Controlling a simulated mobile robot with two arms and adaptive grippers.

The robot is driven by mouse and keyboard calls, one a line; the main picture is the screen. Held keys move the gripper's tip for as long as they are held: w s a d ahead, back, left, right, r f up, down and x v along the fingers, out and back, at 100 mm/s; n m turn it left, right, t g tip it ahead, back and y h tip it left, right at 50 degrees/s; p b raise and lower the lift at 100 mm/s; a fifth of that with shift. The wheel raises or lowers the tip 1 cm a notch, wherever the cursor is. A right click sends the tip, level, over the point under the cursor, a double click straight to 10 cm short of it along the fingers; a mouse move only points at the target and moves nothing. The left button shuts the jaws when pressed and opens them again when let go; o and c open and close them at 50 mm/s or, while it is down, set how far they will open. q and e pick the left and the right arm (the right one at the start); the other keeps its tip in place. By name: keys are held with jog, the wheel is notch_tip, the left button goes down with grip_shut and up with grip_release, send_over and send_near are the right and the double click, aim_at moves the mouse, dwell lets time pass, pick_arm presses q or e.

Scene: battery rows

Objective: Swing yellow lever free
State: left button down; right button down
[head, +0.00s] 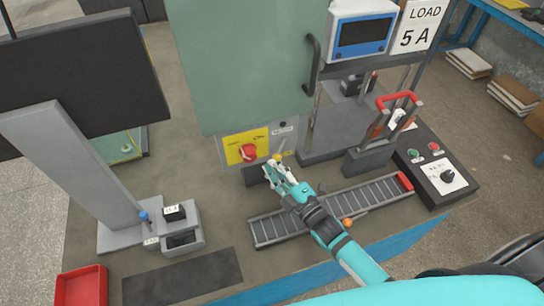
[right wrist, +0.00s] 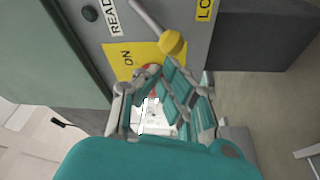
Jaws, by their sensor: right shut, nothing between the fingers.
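The yellow lever is a grey rod with a yellow knob (right wrist: 172,42) on the grey panel in the right wrist view. In the head view its yellow end (head: 277,156) shows small, just above my right gripper (head: 274,171). The right gripper (right wrist: 151,85) is shut and empty, its fingers in front of the panel, below and left of the knob. I cannot tell whether they touch the lever. A red rotary switch (head: 248,153) sits on a yellow plate (head: 232,151); in the wrist view the fingers mostly hide it. My left gripper is not in view.
A green-grey cabinet door (head: 245,60) with a dark handle stands above the panel. A slatted rack (head: 365,198) lies right of my wrist. A control box (head: 440,170) and a red-handled unit (head: 399,98) stand further right.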

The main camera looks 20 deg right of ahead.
jog(key=n, duration=0.2)
jog(key=d+f+n+g, duration=0.1)
jog(key=n, duration=0.1)
jog(key=d+f+n, duration=0.1)
jog(key=shift+d+f+n+g+p, duration=0.1)
jog(key=shift+f+n+g+p, duration=0.05)
jog(key=shift+n+g+p, duration=0.25)
